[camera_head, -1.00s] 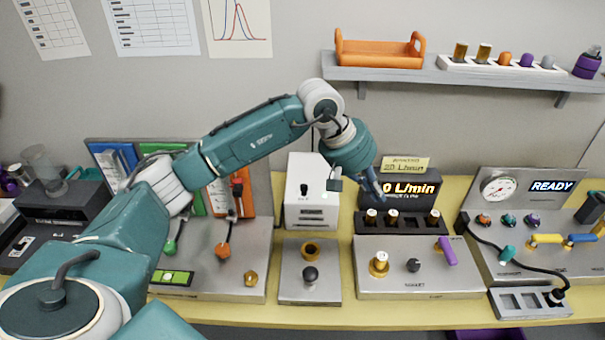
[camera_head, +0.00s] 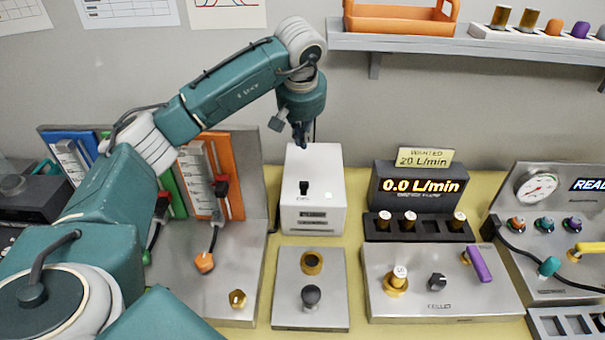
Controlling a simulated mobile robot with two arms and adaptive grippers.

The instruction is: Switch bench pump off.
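The white box (camera_head: 327,219), which looks like the bench pump, stands at the back of the bench in the middle. A black toggle switch (camera_head: 304,187) shows on it, above a small dark label too small to read. My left gripper (camera_head: 300,139) points down at the box's back top edge, above and behind the switch in the picture. It looks clear of the switch, and nothing shows in it. Its fingers are small and dark, so I cannot tell whether they are open or shut. My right gripper is out of view.
A dark flow display (camera_head: 422,186) reading 0.0 L/min stands to the right, with a yellow note (camera_head: 424,158) above. A metal valve panel (camera_head: 440,300) is in front of it. A plate with a black knob (camera_head: 311,295) lies before the box. A shelf (camera_head: 400,42) hangs above.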

